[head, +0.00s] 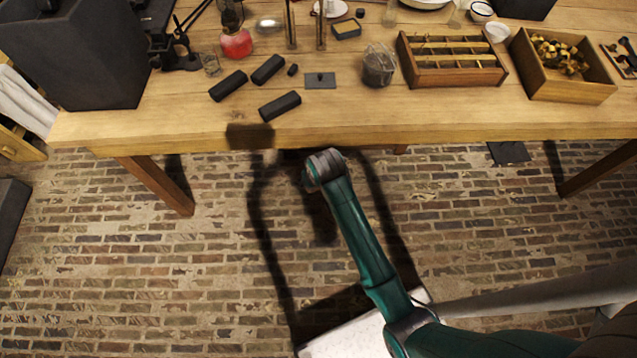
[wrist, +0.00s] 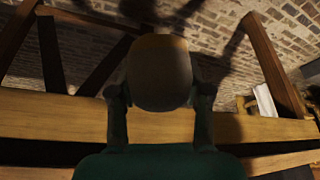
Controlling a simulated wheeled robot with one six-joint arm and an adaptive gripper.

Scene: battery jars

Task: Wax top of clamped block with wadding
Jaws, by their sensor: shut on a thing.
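My gripper (wrist: 160,92) is shut on a rounded tan thing with a darker end (wrist: 160,70), which looks like the wadding. Its two dark fingers stand on either side of it. In the head view the end of my arm is at the table's front edge, and the gripper itself is hidden. A black clamp-like device (head: 180,48) stands at the left of the table, but I cannot make out a block in it. Several dark blocks lie loose near the front, one of them a dark block (head: 280,106) close to the edge.
The wooden table (head: 450,122) has a clear front strip. A large dark grey box (head: 75,55) stands at its left end. A flask of red liquid (head: 236,43), a wire-wrapped jar (head: 379,65), a slotted wooden rack (head: 453,75) and a wooden box of brass pieces (head: 565,88) stand on it.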

